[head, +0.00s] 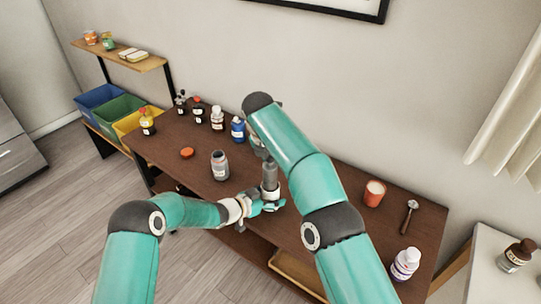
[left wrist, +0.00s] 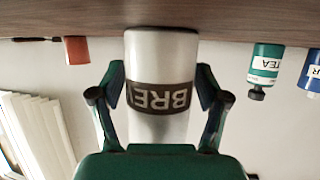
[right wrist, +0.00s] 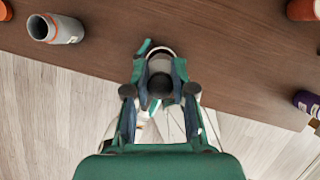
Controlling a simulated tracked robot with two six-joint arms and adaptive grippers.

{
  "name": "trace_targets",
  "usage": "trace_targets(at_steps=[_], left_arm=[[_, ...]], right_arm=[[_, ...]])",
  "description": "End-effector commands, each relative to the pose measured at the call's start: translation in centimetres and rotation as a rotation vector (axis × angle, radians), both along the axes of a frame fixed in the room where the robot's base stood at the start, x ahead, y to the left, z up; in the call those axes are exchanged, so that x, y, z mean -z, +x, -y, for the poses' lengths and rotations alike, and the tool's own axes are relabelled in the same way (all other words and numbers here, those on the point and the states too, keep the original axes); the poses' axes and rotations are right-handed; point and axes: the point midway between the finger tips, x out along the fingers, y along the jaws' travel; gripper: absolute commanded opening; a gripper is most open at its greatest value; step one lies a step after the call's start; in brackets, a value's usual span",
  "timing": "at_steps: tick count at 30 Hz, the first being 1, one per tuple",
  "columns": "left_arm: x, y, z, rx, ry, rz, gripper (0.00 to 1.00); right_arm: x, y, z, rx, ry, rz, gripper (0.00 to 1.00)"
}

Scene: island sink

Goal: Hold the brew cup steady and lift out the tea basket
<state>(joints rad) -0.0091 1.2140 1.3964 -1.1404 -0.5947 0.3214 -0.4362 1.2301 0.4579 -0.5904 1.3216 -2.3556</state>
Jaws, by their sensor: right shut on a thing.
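My left gripper (left wrist: 161,85) is around the cup, a finger against each side, low in the head view (head: 266,206). My right gripper (right wrist: 160,80) is directly above the cup, shut on a dark round part at its top, which looks like the tea basket (right wrist: 160,88). The basket's lower part is hidden, so I cannot tell how deep it sits.
A grey open jar (head: 220,165) and an orange lid (head: 187,153) are left of the cup. Several bottles stand along the back, including a blue one (head: 238,130). A red cup (head: 374,193), a spoon (head: 409,216) and a white-purple bottle (head: 405,263) are on the right.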

Motion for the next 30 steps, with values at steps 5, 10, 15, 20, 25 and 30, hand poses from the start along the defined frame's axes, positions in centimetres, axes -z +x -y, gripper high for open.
trace_targets(at_steps=[5,10,15,20,25,30], left_arm=[[0.0,0.0,0.0,0.0,0.0,0.0,0.87],[0.0,0.0,0.0,0.0,0.0,0.0,0.87],[-0.3,-0.5,-0.7,0.0,0.0,0.0,0.87],[-1.2,-1.9,-2.2,-0.002,-0.001,-0.001,0.87],[-2.6,-4.0,-4.7,-0.004,0.0,-0.001,0.87],[-3.7,-5.9,-6.9,-0.002,0.0,0.0,0.87]], right_arm=[[0.0,0.0,0.0,0.0,0.0,0.0,0.0],[0.0,0.0,0.0,0.0,0.0,0.0,0.0],[0.0,0.0,0.0,0.0,0.0,0.001,0.0],[0.0,0.0,0.0,0.0,0.0,0.001,0.0],[0.0,0.0,0.0,0.0,0.0,0.0,0.0],[0.0,0.0,0.0,0.0,0.0,0.001,0.0]])
